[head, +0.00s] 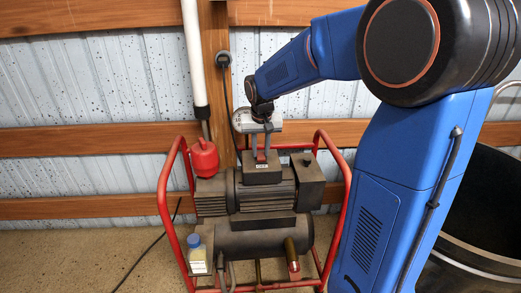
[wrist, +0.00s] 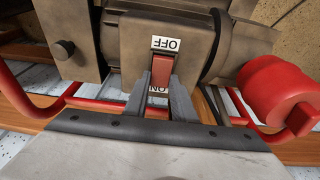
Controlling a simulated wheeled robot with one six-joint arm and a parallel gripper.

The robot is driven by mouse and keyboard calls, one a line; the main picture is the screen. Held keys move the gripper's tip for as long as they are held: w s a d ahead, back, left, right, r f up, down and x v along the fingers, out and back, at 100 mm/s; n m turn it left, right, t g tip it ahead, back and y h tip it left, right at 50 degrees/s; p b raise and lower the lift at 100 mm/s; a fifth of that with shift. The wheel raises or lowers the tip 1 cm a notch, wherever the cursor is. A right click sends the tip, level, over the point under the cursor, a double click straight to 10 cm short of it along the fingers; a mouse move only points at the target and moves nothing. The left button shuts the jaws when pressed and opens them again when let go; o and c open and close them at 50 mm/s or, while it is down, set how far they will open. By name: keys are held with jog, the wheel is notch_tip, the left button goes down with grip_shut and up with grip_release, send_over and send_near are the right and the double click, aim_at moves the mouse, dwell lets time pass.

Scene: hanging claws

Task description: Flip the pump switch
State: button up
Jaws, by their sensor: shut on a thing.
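The pump (head: 255,235) stands on the floor in a red tube frame. Its red rocker switch (wrist: 161,72) is on a dark box on top, between an OFF label (wrist: 166,43) and an ON label (wrist: 158,89), both upside down in the wrist view. The switch also shows small in the head view (head: 261,157). My gripper (head: 261,153) reaches down to the switch from above. Its two grey fingers (wrist: 160,80) stand on either side of the switch's ON end, shut on it. The switch's tilt is hard to tell.
A red cap (head: 204,158) rises at the pump's left, near a white pipe (head: 193,50). The red frame (head: 166,205) rises on both sides. A blue-capped bottle (head: 197,255) sits at front left. A black bin (head: 480,215) stands at right. Floor at left is clear except a cable.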

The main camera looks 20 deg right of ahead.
jog(key=shift+s+a+t+h, duration=0.1)
jog(key=shift+s+t+h, duration=0.1)
jog(key=shift+t, duration=0.4)
jog(key=shift+s+t+h, duration=0.1)
jog(key=shift+t+h, duration=0.1)
jog(key=shift+t, duration=0.4)
jog(key=o, duration=1.1)
jog(key=shift+c, duration=0.2)
jog(key=shift+r, duration=0.15)
jog(key=v, duration=1.7)
jog(key=shift+s, duration=0.1)
jog(key=s+f+n, duration=0.1)
jog(key=s+f, duration=0.3)
jog(key=s, duration=0.4)
jog(key=s+f+n+y, duration=0.1)
jog(key=s+f, duration=0.3)
jog(key=s, duration=0.5)
jog(key=s+f+n, duration=0.1)
jog(key=s+f, duration=0.4)
jog(key=s, duration=0.3)
jog(key=shift+s+a+n+y, duration=0.15)
jog(key=shift+n+y, duration=0.15)
